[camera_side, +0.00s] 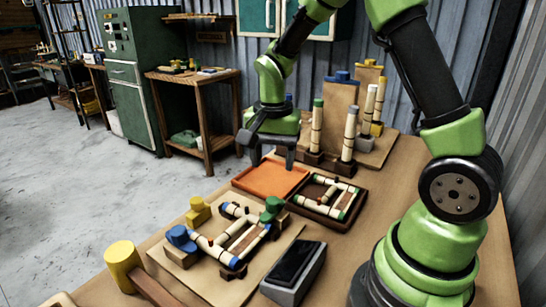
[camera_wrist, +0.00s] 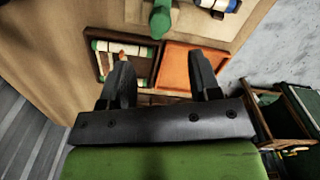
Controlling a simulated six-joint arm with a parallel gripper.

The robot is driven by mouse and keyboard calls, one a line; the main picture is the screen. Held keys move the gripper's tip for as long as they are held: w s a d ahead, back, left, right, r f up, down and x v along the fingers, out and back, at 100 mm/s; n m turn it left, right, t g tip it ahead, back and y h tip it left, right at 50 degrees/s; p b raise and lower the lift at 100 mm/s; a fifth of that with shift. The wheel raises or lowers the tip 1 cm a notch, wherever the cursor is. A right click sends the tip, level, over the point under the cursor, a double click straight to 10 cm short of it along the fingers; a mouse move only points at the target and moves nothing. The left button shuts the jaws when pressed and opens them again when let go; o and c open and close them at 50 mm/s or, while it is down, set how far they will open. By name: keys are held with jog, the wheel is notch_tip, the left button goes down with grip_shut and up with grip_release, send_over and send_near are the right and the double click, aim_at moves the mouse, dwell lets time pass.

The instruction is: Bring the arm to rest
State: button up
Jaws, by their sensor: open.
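My gripper (camera_side: 270,150) is open and empty. The dark wooden tray (camera_side: 327,208) with several pale rods with green and dark ends lies beside the orange tray. It also shows in the wrist view (camera_wrist: 145,81), partly hidden by the left finger.
A board (camera_side: 258,280) with rods, blue, green and yellow blocks lies at the front. A mallet (camera_side: 124,262) and a grey box (camera_side: 295,270) lie near it. Upright rods (camera_side: 318,128) stand on a back board. A green cabinet (camera_side: 137,60) and a side table (camera_side: 192,76) stand behind.

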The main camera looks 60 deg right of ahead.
jog(key=s+a+r+n+t+y, duration=0.1)
jog(key=s+a+r+n+t, duration=0.2)
jog(key=s+r, duration=0.4)
jog(key=s+a+r+n+t+y, duration=0.1)
jog(key=s+a+r+n+t, duration=0.3)
jog(key=s+a+r+n, duration=0.1)
notch_tip(320, 180, up, 3)
jog(key=s+n, duration=0.1)
jog(key=s, duration=0.1)
jog(key=shift+s+a+n, duration=0.2)
jog(key=shift+s+n, duration=0.1)
jog(key=shift+s, duration=0.1)
